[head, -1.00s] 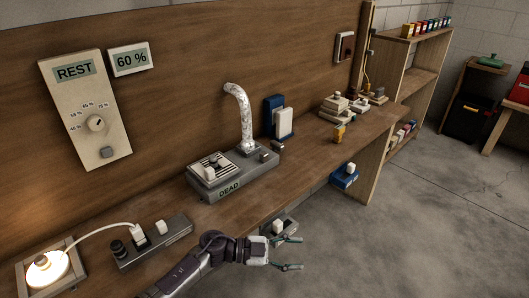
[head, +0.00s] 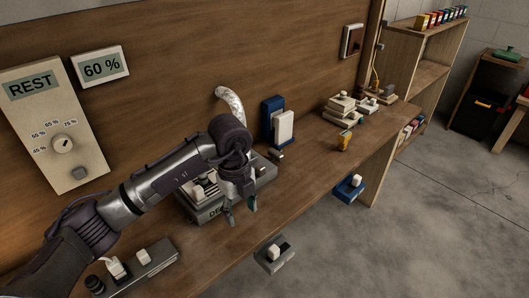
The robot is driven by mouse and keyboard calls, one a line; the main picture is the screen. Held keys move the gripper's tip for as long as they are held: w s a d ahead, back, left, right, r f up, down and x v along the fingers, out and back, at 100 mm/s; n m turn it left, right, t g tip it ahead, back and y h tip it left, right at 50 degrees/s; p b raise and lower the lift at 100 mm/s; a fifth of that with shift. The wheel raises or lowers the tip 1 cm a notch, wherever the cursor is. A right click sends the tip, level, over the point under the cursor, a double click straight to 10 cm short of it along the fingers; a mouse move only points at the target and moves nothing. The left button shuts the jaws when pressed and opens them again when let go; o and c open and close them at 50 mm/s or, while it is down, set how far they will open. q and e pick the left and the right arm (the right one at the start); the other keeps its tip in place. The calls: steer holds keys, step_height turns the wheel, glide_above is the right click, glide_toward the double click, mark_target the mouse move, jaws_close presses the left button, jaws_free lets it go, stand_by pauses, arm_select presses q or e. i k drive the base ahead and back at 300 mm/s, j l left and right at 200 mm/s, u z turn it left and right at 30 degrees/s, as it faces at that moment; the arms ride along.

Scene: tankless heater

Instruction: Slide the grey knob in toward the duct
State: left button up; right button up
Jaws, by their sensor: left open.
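A small grey knob (head: 276,155) sticks out at the right end of the grey heater unit (head: 265,172) on the bench. The silver duct (head: 232,103) rises from the unit, its lower part hidden behind my left arm. My left gripper (head: 240,211) is open and empty, pointing down in front of the unit, to the left of the knob and nearer to me. It covers much of the unit's front and part of its label. I cannot tell whether the fingers touch the unit. My right gripper is not in view.
A blue holder with a white block (head: 284,127) stands behind the knob.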

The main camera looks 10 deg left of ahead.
mark_target(260, 170)
steer(key=i, duration=1)
